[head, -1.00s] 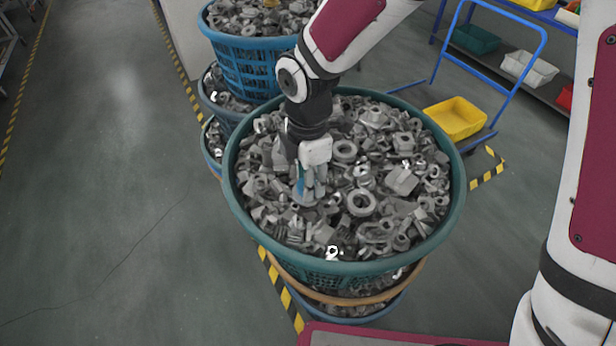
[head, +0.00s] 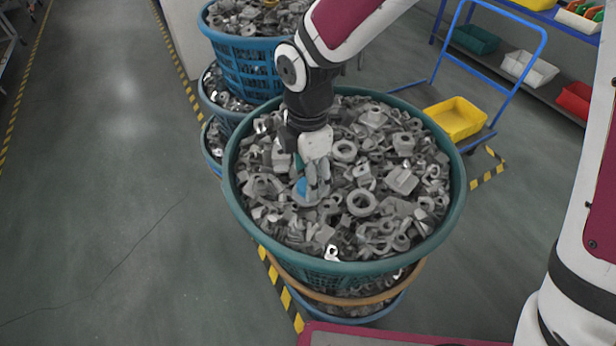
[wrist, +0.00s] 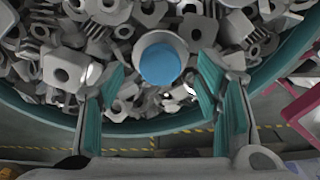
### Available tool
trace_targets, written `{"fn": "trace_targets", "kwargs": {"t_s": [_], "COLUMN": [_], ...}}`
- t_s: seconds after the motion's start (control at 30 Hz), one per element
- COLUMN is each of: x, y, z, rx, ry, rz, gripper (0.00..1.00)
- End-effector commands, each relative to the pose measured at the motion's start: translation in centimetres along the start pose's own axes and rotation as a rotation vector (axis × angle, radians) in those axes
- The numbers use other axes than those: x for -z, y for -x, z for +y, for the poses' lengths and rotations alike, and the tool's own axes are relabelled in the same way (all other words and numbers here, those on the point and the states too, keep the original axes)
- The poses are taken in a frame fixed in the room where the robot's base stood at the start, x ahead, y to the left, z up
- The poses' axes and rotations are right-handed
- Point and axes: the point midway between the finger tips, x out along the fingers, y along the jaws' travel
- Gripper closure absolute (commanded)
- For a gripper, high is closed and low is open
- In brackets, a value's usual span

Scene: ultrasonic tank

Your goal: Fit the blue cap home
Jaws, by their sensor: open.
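The blue cap (wrist: 160,65) shows its round top in the wrist view. It sits in the mouth of a round grey metal part (wrist: 181,46), whose rim shows around its upper and right sides; I cannot tell how deep it sits. In the head view the cap (head: 302,186) is partly hidden by my fingers. My gripper (wrist: 160,72) is open, with one teal-padded finger on either side of the cap and gaps between. In the head view my gripper (head: 312,178) points down at the parts in the green basket (head: 452,215).
Loose grey metal parts (head: 395,215) fill the basket around the cap. Another full blue basket (head: 240,65) stands behind at the left. A blue trolley with a yellow bin (head: 455,118) is at the right. The floor (head: 110,200) at left is clear.

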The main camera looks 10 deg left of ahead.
Motion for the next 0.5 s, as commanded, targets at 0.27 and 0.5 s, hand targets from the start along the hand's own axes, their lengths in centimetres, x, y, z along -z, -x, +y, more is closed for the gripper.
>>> {"fn": "trace_targets", "kwargs": {"t_s": [0.27,0.5], "x": [-0.1,0.0], "y": [5.8,9.3], "z": [0.1,0.1], "rx": [-0.007,-0.003], "ry": [-0.002,0.0], "rz": [-0.001,-0.001], "gripper": [0.41,0.41]}}
